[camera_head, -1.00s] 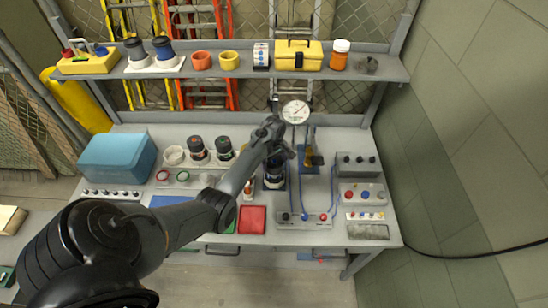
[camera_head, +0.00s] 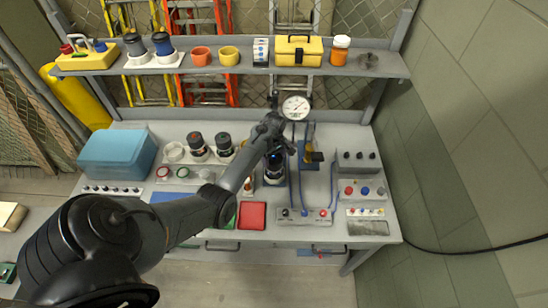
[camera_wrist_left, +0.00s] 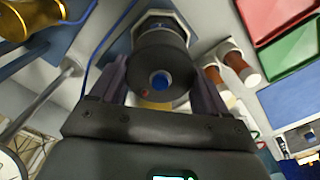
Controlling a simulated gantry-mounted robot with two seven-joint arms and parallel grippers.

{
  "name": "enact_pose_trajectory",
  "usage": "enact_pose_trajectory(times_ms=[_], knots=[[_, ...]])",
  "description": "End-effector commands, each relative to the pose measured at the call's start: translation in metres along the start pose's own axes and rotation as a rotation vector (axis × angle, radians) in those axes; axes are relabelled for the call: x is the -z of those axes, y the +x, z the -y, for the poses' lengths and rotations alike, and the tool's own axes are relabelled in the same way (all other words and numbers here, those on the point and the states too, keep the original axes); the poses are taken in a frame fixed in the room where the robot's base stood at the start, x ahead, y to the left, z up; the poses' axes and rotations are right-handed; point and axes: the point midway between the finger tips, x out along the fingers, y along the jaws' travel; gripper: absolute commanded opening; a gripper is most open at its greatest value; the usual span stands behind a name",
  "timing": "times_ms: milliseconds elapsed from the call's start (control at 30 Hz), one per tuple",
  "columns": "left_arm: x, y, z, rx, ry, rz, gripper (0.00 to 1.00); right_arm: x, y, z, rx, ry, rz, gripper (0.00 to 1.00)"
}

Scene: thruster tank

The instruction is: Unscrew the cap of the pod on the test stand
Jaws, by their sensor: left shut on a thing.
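The pod (camera_head: 274,175) stands upright on the test stand, right of centre on the bench in the head view, partly hidden by my left wrist. Its dark round cap (camera_wrist_left: 161,60) fills the middle of the left wrist view, with a blue centre and a small red dot on its face. A pale collar (camera_wrist_left: 153,17) shows behind it. My left gripper (camera_head: 273,150) is at the top of the pod. Its two fingers (camera_wrist_left: 158,75) lie on opposite sides of the cap, shut on it. My right gripper is not in view.
Two dark-capped pods (camera_head: 210,146) stand in a rack to the left. A pressure gauge (camera_head: 295,107) rises close behind the stand. A yellow-brown fitting (camera_head: 309,152) and blue hoses are to the right. A red tray (camera_head: 252,215) lies in front. A shelf (camera_head: 230,67) spans above the bench.

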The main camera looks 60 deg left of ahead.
Motion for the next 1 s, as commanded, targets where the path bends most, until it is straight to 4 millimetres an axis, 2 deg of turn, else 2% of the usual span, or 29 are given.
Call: enact_pose_trajectory(times_ms=[267,567,733,1000], knots=[[-0.001,-0.002,0.0,0.0,-0.073,0.001,0.48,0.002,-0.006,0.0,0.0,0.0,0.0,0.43],[-0.001,-0.003,0.0,0.001,-0.361,0.002,0.48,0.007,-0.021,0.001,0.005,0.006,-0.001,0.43],[-0.001,-0.004,-0.001,0.001,-0.606,0.002,0.48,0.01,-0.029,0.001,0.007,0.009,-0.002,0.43],[-0.002,-0.001,-0.002,0.0,-1.163,0.004,0.48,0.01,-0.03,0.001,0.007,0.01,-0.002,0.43]])
